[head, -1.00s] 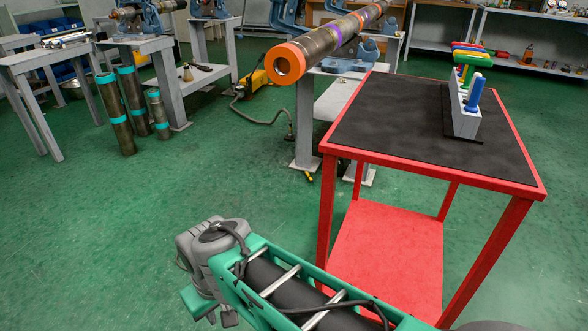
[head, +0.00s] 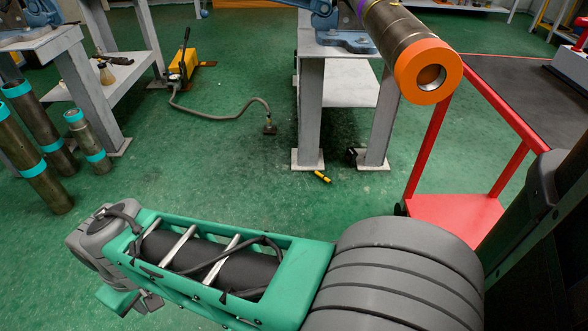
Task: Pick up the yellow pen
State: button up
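A small yellow pen-like thing with dark ends (head: 322,177) lies on the green floor near the middle of the head view. It is just in front of the feet of a grey stand. It is small in the picture, so its details are hard to tell. My green and grey arm reaches across the lower left, well in front of it and apart from it. My gripper's fingers do not show, and I cannot tell whether they hold anything.
The grey stand (head: 311,105) carries a large pipe with an orange end (head: 428,72). A red cart (head: 456,208) stands to the right. A yellow pump (head: 183,66) with a hose and several teal-banded pipes (head: 60,150) are at the left. The floor around the pen is open.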

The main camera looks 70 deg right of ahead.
aim_at(325, 178)
jog(key=i, duration=0.4)
jog(key=z, duration=1.85)
jog(key=i, duration=1)
jog(key=z, duration=0.4)
jog(key=i, duration=1)
